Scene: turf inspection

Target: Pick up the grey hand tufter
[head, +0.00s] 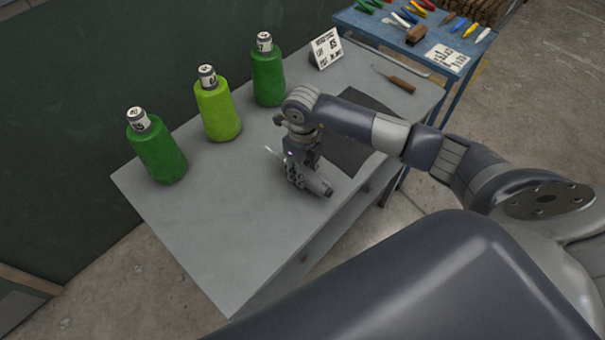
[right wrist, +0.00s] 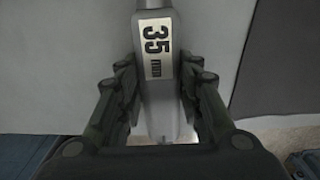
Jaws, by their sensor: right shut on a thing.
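The grey hand tufter (right wrist: 155,95) lies between the fingers of my right gripper (right wrist: 160,90) in the right wrist view. A label reading "35 mm" shows on its body. In the head view my right gripper (head: 296,178) is low over the front part of the grey table, shut on the tufter. One rounded grey end of the tufter (head: 319,185) sticks out to the right of the fingers, and a thin tip shows on the left. I cannot tell whether the tufter still touches the table. My left gripper is not in view.
Three cones of green yarn (head: 217,108) stand along the back of the grey table (head: 200,220). A sign (head: 326,48), a wooden-handled tool (head: 396,79) and a dark mat (head: 345,150) are farther right. A blue table (head: 390,33) holds several small tools.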

